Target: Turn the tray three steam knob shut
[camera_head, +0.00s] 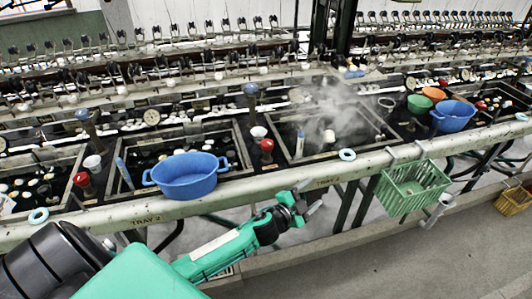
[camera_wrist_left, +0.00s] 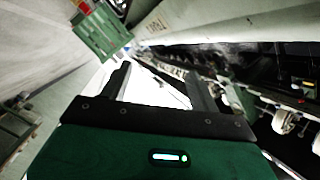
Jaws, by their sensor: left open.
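A red knob (camera_head: 267,145) stands at the left edge of the steaming basin (camera_head: 296,152), above the rail label that seems to read TRAY 3 (camera_head: 328,182). White steam (camera_head: 340,110) rises from this basin. My left gripper (camera_head: 308,201) is open and empty, in front of the rail, lower and to the right of that red knob, and apart from it. In the left wrist view its two fingers (camera_wrist_left: 158,88) are spread with nothing between them. The red knob cannot be made out in that view. My right gripper is not in view.
A blue tub (camera_head: 187,176) sits at the front of the tray 2 basin, left of the knob. A green basket (camera_head: 412,188) hangs on the rail at right; it also shows in the wrist view (camera_wrist_left: 103,36). Another red knob (camera_head: 82,180) stands far left.

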